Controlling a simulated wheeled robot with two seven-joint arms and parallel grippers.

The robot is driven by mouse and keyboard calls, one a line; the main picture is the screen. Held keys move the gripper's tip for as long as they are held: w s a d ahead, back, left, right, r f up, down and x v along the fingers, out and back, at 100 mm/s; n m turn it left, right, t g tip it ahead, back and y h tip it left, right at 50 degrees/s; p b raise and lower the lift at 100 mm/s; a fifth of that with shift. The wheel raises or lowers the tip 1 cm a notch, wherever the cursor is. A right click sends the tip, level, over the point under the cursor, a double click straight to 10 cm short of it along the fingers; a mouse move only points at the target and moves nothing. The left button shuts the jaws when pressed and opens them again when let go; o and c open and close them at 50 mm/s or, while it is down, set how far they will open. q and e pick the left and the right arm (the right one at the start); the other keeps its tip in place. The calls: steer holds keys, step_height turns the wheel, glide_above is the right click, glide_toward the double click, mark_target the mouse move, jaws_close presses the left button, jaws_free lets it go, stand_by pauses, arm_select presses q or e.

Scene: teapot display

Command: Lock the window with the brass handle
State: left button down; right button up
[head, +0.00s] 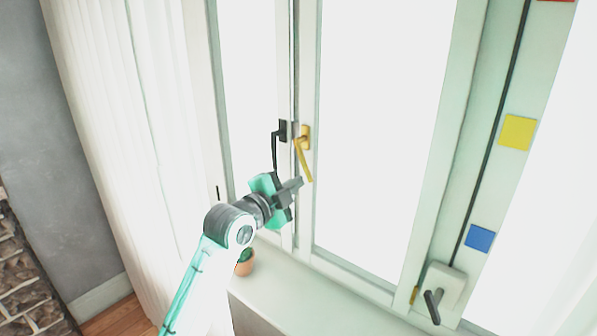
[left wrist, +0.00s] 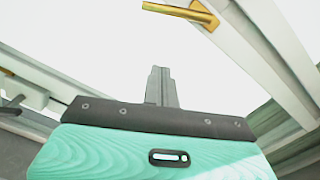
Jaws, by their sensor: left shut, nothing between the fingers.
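The brass handle (head: 304,152) is on the window frame in the middle of the head view. Its lever hangs downward, tilted a little to the right at its lower end. It also shows at the top of the left wrist view (left wrist: 185,12). My left gripper (head: 299,183) is shut and empty, just below and left of the brass lever's lower end; I cannot tell whether they touch. In the left wrist view its closed fingers (left wrist: 160,84) point up toward the window. A black handle (head: 276,142) sits just left of the brass one, its lever hanging down. My right gripper is not in view.
A potted plant (head: 245,264) stands on the sill (head: 300,300) below my left gripper. A dark handle on a white plate (head: 438,292) is at lower right. Yellow (head: 517,132) and blue (head: 480,238) squares are on the right frame. A white curtain (head: 120,130) hangs at left.

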mark_target(305, 172)
arm_select(q)
steer(key=w+d+p, duration=0.1)
steer(key=w, duration=0.2)
steer(key=w+f+p, duration=0.1)
steer(key=w+p, duration=0.1)
steer(key=w, duration=0.1)
steer(key=w+d+p, duration=0.1)
steer(key=w+p, duration=0.1)
steer(key=w, duration=0.1)
steer(key=shift+w+d+f, duration=0.15)
steer(key=shift+d, duration=0.15)
steer(key=shift+w+a+f, duration=0.2)
steer(key=a+m+b, duration=0.1)
steer(key=b, duration=0.2)
steer(key=w+f+m+b, duration=0.1)
steer(key=m+b, duration=0.1)
steer(key=b, duration=0.1)
steer(key=w+a+m+b, duration=0.1)
steer(key=m+b, duration=0.1)
steer(key=b, duration=0.1)
steer(key=shift+a+f, duration=0.3)
steer(key=shift+f, duration=0.1)
